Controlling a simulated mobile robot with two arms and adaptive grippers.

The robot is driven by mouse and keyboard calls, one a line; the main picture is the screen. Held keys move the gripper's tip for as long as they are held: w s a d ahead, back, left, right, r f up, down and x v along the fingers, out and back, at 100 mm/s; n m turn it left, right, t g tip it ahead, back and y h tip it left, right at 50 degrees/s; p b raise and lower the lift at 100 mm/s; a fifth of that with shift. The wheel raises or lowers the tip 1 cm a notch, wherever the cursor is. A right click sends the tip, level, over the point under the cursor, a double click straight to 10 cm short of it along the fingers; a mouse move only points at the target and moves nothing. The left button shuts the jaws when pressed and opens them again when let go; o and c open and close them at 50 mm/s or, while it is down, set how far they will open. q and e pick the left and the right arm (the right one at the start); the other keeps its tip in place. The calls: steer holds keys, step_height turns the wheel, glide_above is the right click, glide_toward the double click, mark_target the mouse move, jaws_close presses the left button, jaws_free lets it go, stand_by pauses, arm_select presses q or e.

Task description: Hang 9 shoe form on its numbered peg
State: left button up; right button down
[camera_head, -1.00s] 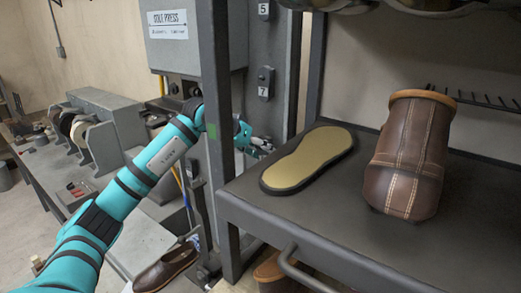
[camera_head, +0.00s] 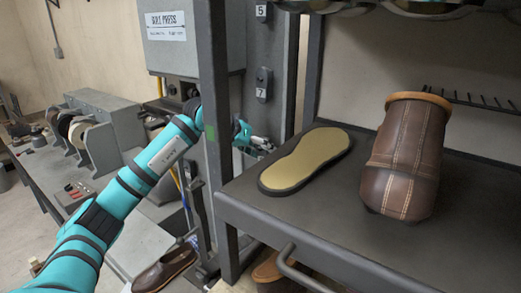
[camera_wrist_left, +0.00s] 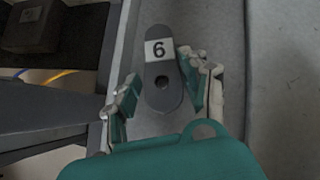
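My left gripper (camera_head: 262,144) reaches past the dark post to the grey column, below the plate marked 7 (camera_head: 262,86). In the left wrist view the left gripper (camera_wrist_left: 160,88) has its fingers apart, with no shoe form between them. Behind and between the fingers is a dark rounded number plate (camera_wrist_left: 163,99) with a round dark spot, a peg or hole. Its label reads 6 here; compared with the head view, label and spot are reversed, so it may be an upside-down 9. I cannot identify the 9 shoe form. My right gripper is out of view.
A dark bench (camera_head: 316,212) at right holds a yellow-topped sole (camera_head: 308,160) and a brown leather shoe upper (camera_head: 405,150). The dark post (camera_head: 214,130) stands beside my left forearm. A brown shoe (camera_head: 163,268) lies low at left.

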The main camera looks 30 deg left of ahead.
arm_select(q)
steer(key=o, duration=0.3)
steer(key=shift+f, duration=0.2)
steer(key=shift+s, duration=0.1)
